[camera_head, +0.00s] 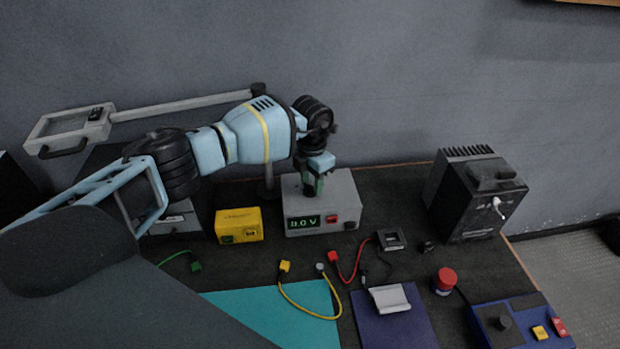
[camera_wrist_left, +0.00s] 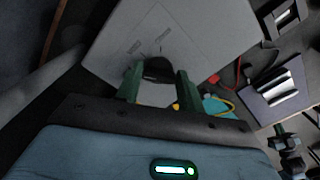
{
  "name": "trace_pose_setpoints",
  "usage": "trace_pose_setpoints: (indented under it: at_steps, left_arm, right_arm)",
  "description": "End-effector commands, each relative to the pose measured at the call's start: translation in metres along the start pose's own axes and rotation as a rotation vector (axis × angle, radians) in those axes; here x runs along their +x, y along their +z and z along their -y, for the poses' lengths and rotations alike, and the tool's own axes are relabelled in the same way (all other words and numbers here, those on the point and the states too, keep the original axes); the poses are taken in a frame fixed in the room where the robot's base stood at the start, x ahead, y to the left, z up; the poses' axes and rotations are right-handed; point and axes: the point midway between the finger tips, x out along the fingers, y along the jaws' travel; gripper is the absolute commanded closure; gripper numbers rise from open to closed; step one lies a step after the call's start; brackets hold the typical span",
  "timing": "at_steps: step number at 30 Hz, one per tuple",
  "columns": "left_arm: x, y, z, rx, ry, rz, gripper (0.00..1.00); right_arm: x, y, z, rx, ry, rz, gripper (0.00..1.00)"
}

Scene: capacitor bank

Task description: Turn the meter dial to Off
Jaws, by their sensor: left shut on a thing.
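The meter (camera_head: 345,190) is a grey box with a green-lit display (camera_head: 304,222) and a red switch on its front. The display seems to read 0.0 V. My left gripper (camera_head: 314,186) reaches down onto the meter's top from above. In the left wrist view, its green fingers (camera_wrist_left: 158,84) are shut on the dark round dial (camera_wrist_left: 158,67) on the meter's pale top face (camera_wrist_left: 190,35). Small printed labels lie beside the dial, too small to read. The fingers partly hide the dial, and I cannot tell which setting it points to. My right gripper is not in view.
A yellow box (camera_head: 239,225) stands left of the meter. A black finned unit (camera_head: 470,197) stands at right. Cables, a red-capped object (camera_head: 444,280), a teal mat (camera_head: 270,312), a purple mat (camera_head: 405,330) and a blue control box (camera_head: 515,322) lie in front.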

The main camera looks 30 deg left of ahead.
Motion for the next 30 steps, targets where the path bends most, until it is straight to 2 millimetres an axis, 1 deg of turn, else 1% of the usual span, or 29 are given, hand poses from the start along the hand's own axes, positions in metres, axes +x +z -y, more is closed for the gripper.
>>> trace_pose_setpoints:
  at_steps: [1,6,12,18,30]
  left_arm:
    - [-0.004,0.001,0.000,-0.040,0.002,0.004,0.85]
    - [-0.003,0.000,-0.001,-0.165,0.002,0.003,0.85]
    - [-0.003,0.001,-0.002,-0.270,0.001,0.003,0.85]
    - [-0.001,0.000,-0.002,-0.327,0.001,0.002,0.85]
    - [0.000,0.000,-0.002,-0.348,0.000,0.001,0.85]
  right_arm:
    - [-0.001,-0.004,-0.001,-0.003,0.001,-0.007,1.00]
    - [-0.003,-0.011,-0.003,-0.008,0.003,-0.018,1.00]
    - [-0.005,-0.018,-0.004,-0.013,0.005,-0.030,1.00]
    - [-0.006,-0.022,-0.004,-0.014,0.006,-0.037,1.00]
    - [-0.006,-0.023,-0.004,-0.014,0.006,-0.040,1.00]
